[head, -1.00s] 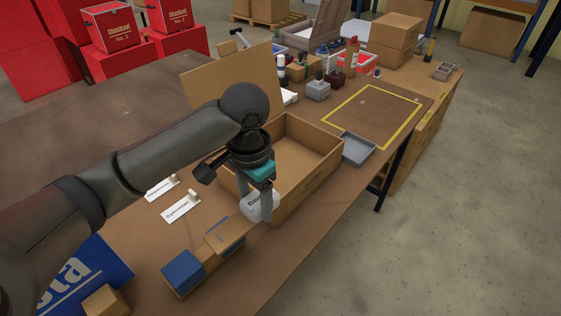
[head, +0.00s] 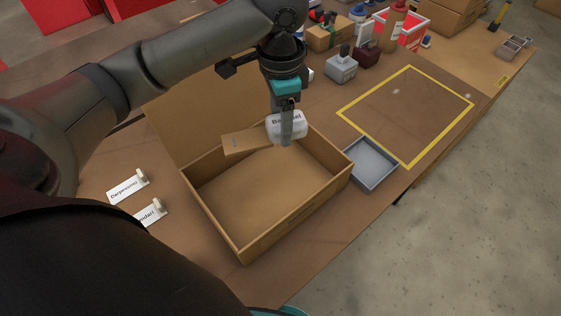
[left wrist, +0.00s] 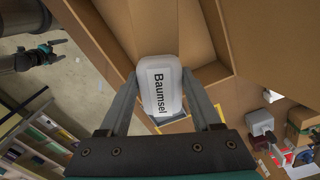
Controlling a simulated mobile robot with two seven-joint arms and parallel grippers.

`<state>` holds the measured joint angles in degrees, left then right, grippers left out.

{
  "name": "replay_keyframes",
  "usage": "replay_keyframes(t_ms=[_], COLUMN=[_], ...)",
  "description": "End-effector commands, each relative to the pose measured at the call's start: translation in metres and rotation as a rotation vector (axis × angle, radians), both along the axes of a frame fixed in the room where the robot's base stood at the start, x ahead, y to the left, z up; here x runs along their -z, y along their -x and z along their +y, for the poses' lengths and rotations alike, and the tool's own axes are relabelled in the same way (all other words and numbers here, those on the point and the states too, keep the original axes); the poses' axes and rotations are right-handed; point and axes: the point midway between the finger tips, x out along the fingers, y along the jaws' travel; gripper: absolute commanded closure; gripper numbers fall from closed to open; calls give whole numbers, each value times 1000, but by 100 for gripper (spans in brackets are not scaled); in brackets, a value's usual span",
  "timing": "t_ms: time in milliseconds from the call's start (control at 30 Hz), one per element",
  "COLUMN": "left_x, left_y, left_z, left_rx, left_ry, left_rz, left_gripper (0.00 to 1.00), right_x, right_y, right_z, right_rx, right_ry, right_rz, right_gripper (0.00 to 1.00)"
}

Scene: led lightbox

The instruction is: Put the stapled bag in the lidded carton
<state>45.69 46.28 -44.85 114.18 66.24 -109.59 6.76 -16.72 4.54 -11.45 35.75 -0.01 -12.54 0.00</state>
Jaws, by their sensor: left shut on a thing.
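The lidded carton (head: 299,222) stands on the table with its lid (head: 190,113) raised at the back. My left gripper (head: 287,138) is shut on the stapled bag (head: 296,127), a white rounded pack whose label in the left wrist view (left wrist: 160,92) reads "Baumsel". A tan piece (head: 246,143) shows beside the bag over the carton's far inside. I cannot tell whether it is joined to the bag. My right gripper (left wrist: 50,50) shows small in the left wrist view; its jaws are unclear.
A grey tray (head: 371,163) stands right of the carton, beside a yellow-outlined area (head: 405,112) that is clear. White name cards (head: 128,188) lie at the left.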

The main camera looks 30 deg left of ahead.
Motion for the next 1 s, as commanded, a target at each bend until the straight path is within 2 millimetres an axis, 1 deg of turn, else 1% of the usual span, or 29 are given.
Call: replay_keyframes(t_ms=[67, 167, 333, 500, 600, 700, 867, 967, 1000], left_x=[5, 23, 70, 115, 136, 150, 160, 170, 176], left_y=[0, 1, 2, 2, 1, 1, 0, 1, 1], left_z=[0, 0, 0, 0, 0, 0, 0, 0, 0], left_rx=[0, -2, -1, -2, -1, 0, 0, 0, 0], left_ry=[1, -1, -1, -1, -1, 0, 1, -1, -1], left_rz=[2, 5, 6, 5, 2, 0, -1, 1, 0], left_gripper=[100, 100, 100, 100, 100, 100, 100, 100, 100], right_x=[2, 6, 15, 24, 28, 30, 31, 33, 35], right_y=[5, 9, 14, 15, 14, 12, 10, 9, 9], right_z=[-1, -1, -1, -1, -1, -1, -1, -1, -1], right_rx=[0, 0, 0, 0, 0, 0, 0, 0, 0], right_ry=[1, 2, 2, 2, 3, 2, 2, 2, 2], right_rz=[8, 14, 23, 24, 22, 20, 17, 15, 14], right_gripper=[1, 1, 1, 1, 1, 1, 1, 1, 1])
